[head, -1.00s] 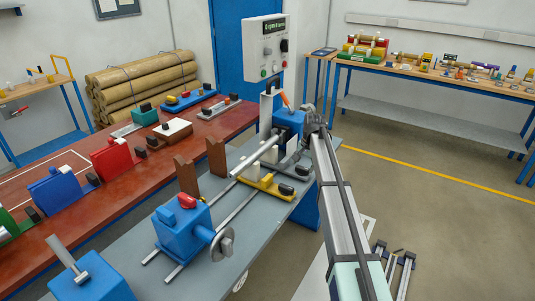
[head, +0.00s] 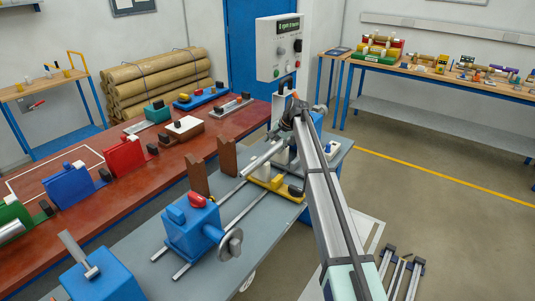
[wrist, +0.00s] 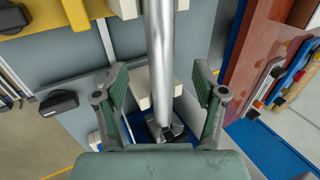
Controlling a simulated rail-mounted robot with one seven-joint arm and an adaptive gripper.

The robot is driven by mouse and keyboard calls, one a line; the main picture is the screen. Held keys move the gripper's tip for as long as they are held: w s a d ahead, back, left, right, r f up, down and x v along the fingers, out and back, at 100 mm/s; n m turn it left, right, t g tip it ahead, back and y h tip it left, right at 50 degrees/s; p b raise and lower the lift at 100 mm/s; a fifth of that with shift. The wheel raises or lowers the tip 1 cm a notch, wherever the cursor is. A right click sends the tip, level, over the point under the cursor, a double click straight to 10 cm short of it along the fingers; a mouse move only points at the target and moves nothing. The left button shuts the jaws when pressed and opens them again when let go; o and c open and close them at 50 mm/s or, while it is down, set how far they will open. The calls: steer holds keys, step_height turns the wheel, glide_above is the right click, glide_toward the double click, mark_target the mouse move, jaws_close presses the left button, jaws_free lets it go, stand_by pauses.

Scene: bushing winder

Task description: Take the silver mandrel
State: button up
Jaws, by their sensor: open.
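The silver mandrel (head: 262,159) is a bare metal rod lying along the winder, above its rails, in the head view. In the wrist view the mandrel (wrist: 161,50) runs from the top edge down between my fingers, with a pale block beside it and a dark fitting at its lower end. My gripper (wrist: 160,82) is open, with one green finger on each side of the rod; I see no clear contact. In the head view my gripper (head: 295,118) is over the far end of the winder, partly hidden by my arm.
A blue tailstock (head: 193,228) with a red knob stands nearer on the rails. A yellow support (head: 267,185) and brown uprights (head: 198,178) are close to the mandrel. A control box (head: 279,47) rises behind. The red bench (head: 95,205) holds several coloured fixtures.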

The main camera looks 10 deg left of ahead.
mark_target(269, 152)
steer(key=shift+p+x, duration=1.2)
steer(key=shift+x, duration=2.35)
jaws_close()
